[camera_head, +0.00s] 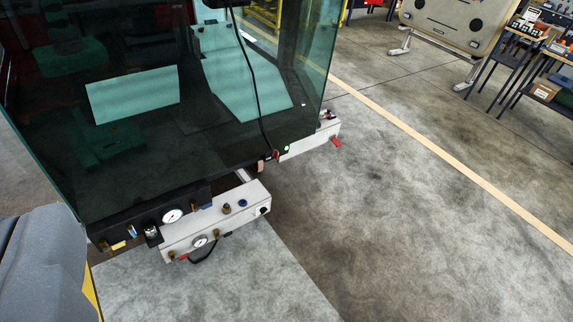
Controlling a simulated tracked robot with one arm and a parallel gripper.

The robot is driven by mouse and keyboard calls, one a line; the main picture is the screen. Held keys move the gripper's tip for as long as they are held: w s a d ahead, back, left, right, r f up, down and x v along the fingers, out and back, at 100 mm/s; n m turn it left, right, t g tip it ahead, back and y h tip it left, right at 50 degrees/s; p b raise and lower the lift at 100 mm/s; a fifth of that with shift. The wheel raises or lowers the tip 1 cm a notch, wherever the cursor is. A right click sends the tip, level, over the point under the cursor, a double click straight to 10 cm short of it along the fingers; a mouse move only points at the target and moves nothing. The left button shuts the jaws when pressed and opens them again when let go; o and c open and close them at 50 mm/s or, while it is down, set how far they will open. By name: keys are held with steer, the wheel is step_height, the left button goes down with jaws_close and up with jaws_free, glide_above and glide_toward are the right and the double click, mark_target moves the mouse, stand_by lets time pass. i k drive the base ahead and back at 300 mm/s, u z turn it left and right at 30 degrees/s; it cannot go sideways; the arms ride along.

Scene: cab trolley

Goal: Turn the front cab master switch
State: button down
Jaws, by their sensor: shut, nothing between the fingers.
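The front of a cab (140,150) with dark tinted glass fills the left and centre. Below the glass, a white panel (222,232) carries gauges and several small knobs. A round gauge (172,216) sits on the black strip at its upper left. A second white panel (305,142) sits farther right, with a red lever (336,141) at its end. A small red part (275,154) shows between the panels. I cannot tell which of these parts is the master switch. My gripper is not visible in this view.
A grey rounded shape with a yellow edge (45,265) fills the lower left corner. A black wiper-like arm (253,75) crosses the glass. Workbenches (530,55) and a beige panel on a stand (455,22) are at the upper right. The concrete floor (420,230) on the right is clear.

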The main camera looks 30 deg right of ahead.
mark_target(275, 154)
steer(key=z, duration=0.05)
steer(key=k, duration=0.35)
steer(key=z, duration=0.7)
steer(key=i, duration=1)
